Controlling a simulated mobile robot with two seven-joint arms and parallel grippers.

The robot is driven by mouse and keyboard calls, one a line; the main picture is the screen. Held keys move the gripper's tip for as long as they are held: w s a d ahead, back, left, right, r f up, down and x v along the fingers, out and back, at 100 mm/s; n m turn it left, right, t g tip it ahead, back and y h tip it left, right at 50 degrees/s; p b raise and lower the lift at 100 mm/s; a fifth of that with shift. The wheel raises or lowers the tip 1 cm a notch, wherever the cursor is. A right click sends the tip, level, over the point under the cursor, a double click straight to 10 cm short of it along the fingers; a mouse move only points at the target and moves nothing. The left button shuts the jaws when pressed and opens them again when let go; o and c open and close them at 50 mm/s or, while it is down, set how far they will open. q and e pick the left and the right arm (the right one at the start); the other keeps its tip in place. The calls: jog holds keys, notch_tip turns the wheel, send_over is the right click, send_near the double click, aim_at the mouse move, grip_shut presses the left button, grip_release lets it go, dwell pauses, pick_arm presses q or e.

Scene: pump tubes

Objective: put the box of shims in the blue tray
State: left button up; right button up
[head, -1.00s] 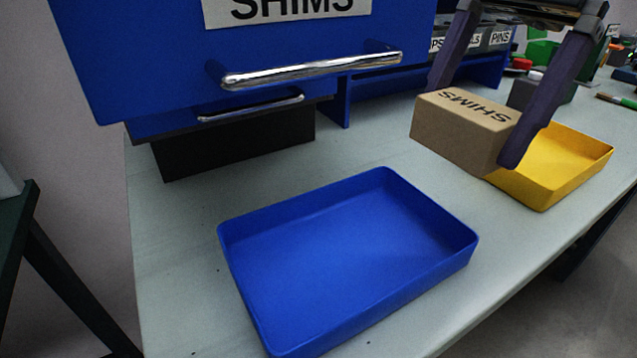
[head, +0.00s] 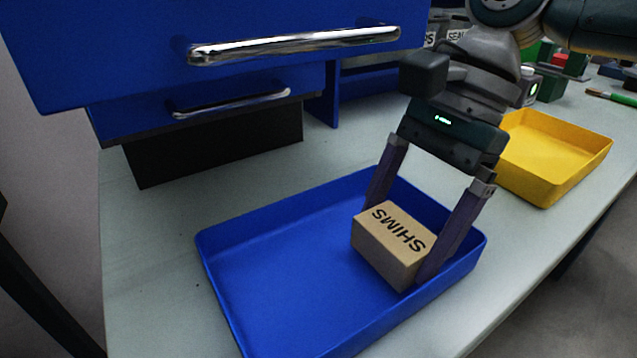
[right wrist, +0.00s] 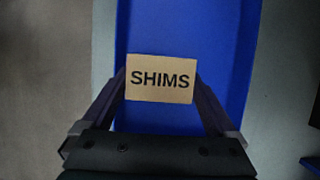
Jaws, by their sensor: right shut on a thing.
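The box of shims (head: 392,243) is a small brown carton marked SHIMS. My right gripper (head: 398,240) is shut on it, one finger on each side, and holds it within the right part of the blue tray (head: 270,275). I cannot tell whether its underside touches the tray floor. In the right wrist view the box (right wrist: 160,79) sits between the fingertips with the blue tray (right wrist: 185,25) behind it. My left gripper is in neither view.
A yellow tray (head: 560,155) stands to the right on the grey bench (head: 150,235). A blue drawer cabinet (head: 240,30) with metal handles overhangs the bench at the back left. Small bins and coloured items stand at the back right.

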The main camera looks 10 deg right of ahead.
aim_at(351, 288)
jog(key=a, duration=0.1)
jog(key=s+a, duration=0.1)
jog(key=a, duration=0.2)
jog(key=shift+s+f, duration=0.3)
jog(key=shift+f, duration=0.3)
jog(key=shift+f, duration=0.1)
jog(key=o, duration=1)
jog(key=shift+d+f, duration=0.1)
jog(key=shift+c, duration=0.2)
jog(key=shift+o, duration=0.5)
jog(key=shift+w, duration=0.1)
jog(key=p+v, duration=0.2)
jog(key=v, duration=0.9)
jog(key=shift+d+r, duration=0.1)
jog(key=shift+r, duration=0.65)
